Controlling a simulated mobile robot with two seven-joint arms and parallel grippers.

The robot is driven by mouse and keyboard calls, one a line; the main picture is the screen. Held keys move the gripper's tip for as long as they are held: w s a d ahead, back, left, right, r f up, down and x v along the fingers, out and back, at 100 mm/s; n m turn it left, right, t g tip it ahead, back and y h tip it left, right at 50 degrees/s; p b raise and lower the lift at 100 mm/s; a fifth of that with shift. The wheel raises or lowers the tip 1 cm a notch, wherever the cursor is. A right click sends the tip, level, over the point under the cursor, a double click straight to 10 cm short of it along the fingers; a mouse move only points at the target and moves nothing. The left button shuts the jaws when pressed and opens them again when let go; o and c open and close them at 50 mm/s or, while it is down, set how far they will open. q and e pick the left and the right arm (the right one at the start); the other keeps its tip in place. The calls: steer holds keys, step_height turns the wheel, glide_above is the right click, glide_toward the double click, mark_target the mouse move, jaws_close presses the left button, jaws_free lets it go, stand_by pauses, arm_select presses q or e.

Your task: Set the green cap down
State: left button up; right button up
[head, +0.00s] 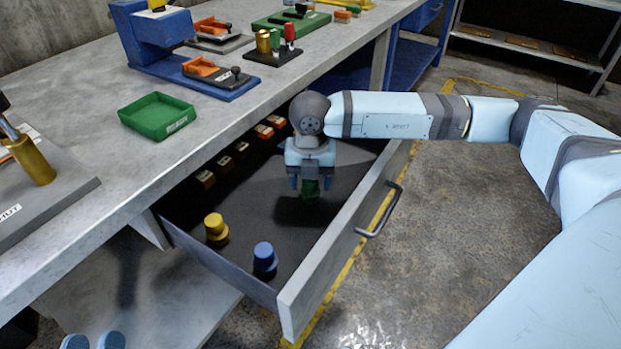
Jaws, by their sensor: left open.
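The green cap (311,186) is in the open drawer (290,238), between the fingers of my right gripper (311,181). The fingers point down on either side of it. My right gripper appears shut on the cap, low over the dark drawer floor. The fingers partly hide the cap, and I cannot tell whether its base touches the floor. A yellow cap (216,230) and a blue cap (264,259) stand upright nearer the drawer's front left. My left gripper (92,342) shows only its fingertips at the bottom left edge, open and empty, away from the drawer.
Several small labelled blocks (241,147) line the drawer's back side. The drawer front with its handle (381,212) stands on the right. On the workbench (105,190) above are a green tray (156,115) and a blue press (160,42). The drawer floor around the caps is clear.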

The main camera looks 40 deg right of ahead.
step_height(320, 180, up, 5)
steer(key=shift+r+p, duration=0.1)
steer(key=shift+p, duration=0.9)
arm_select(q)
steer(key=shift+w+a+f+g+y+p, duration=0.1)
steer(key=shift+a+f+g+y+p, duration=0.3)
steer(key=shift+a+y+p, duration=0.45)
arm_select(e)
step_height(320, 180, up, 7)
arm_select(q)
steer(key=shift+d, duration=0.15)
arm_select(e)
steer(key=shift+r, duration=0.15)
